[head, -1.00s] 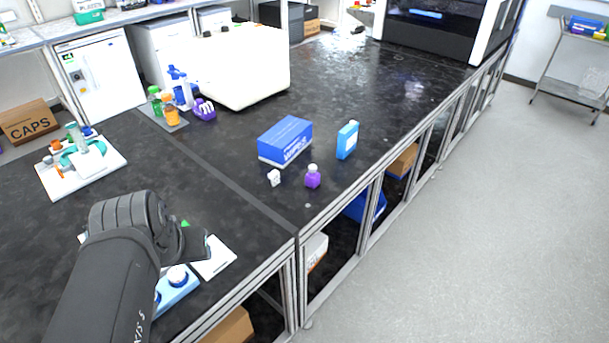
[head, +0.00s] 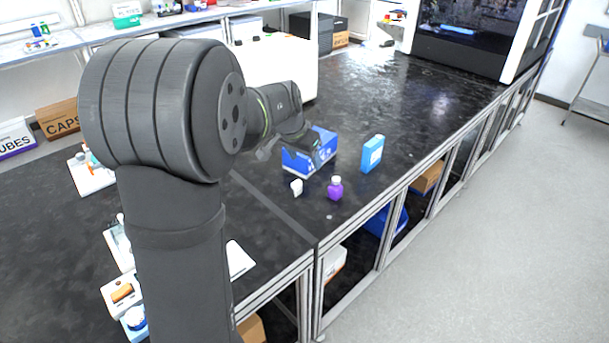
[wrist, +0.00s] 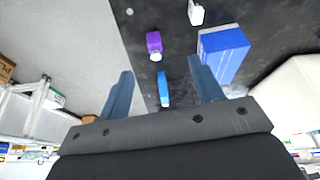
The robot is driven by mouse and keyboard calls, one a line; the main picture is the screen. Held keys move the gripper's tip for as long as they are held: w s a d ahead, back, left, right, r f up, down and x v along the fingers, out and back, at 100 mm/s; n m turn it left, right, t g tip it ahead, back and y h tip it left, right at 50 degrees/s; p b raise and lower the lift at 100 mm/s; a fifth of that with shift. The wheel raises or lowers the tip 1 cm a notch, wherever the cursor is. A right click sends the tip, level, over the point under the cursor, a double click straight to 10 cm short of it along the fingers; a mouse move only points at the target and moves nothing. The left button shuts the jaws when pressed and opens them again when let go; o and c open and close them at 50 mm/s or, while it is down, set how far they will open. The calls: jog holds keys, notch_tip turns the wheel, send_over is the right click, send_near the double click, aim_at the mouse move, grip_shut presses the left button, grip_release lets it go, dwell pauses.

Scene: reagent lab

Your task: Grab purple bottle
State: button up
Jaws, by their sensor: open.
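The purple bottle (head: 335,189) with a white cap stands upright on the black bench near its front edge. It also shows in the wrist view (wrist: 154,42), above and between the two fingertips, apart from them. My gripper (wrist: 158,80) is open and empty, its two blue-grey fingers spread wide. In the head view my arm reaches over the bench, its end by the blue box, left of and behind the bottle; the fingers are not clear there.
A blue and white box (head: 309,152) stands behind the bottle. A light blue bottle (head: 372,154) stands to its right and a small white item (head: 296,187) to its left. A large white machine (head: 285,70) is farther back. The bench's front edge is close to the bottle.

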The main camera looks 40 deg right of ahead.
jog(key=d+f+m, duration=0.1)
jog(key=d+f, duration=0.3)
jog(key=d, duration=0.3)
send_near(333, 185)
jog(key=shift+m+g, duration=0.3)
jog(key=x, duration=0.7)
jog(key=shift+d, duration=0.1)
jog(key=shift+w+x, duration=0.2)
jog(key=shift+x, duration=2.6)
jog(key=c, duration=1.1)
